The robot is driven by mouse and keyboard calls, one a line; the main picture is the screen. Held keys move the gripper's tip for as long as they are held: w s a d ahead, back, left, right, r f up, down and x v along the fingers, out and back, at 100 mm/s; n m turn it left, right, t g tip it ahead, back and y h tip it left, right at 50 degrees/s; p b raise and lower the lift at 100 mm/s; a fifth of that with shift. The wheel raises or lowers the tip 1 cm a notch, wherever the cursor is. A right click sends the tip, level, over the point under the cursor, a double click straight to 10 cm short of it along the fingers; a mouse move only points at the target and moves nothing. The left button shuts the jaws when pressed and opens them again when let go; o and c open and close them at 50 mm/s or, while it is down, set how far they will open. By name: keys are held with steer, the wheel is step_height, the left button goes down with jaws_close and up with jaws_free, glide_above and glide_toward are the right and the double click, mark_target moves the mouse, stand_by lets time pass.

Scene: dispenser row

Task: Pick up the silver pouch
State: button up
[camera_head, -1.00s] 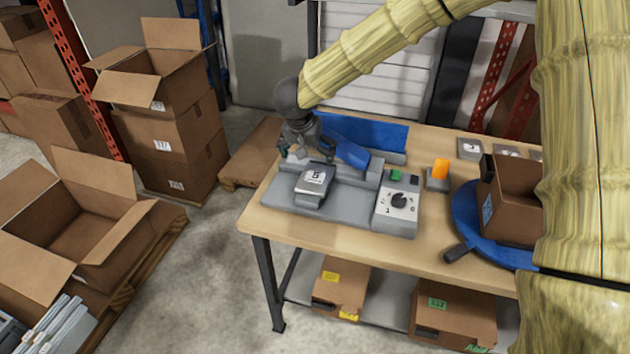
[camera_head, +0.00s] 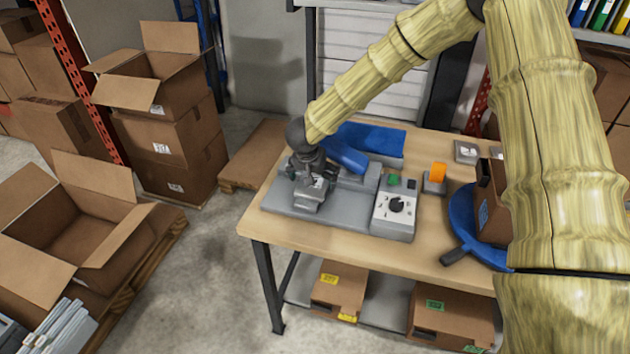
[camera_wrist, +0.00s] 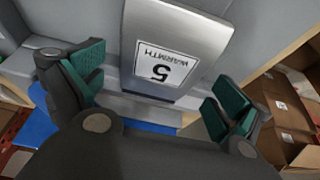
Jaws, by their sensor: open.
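The silver pouch (camera_wrist: 203,35) carries a white label with a 5 and fills the upper middle of the wrist view. It lies on the grey dispenser (camera_head: 284,205) on the table, where my arm and gripper hide part of it; its near part (camera_head: 306,206) shows in the head view. My gripper (camera_head: 308,178) is over the pouch. In the wrist view, the green finger pads of my gripper (camera_wrist: 160,82) are spread apart on either side of the pouch, with gaps visible, so it is open and holds nothing.
A grey control box with a black dial (camera_head: 396,205) stands just right of the dispenser. A blue chute (camera_head: 347,157) is behind it. Cardboard boxes (camera_head: 170,150) stand left of the table.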

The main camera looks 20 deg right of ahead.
steer(key=shift+w+d+f, duration=0.1)
steer(key=shift+f, duration=0.35)
steer(key=shift+f+p, duration=0.2)
steer(key=shift+p, duration=0.35)
stand_by(0.6)
steer(key=c, duration=1)
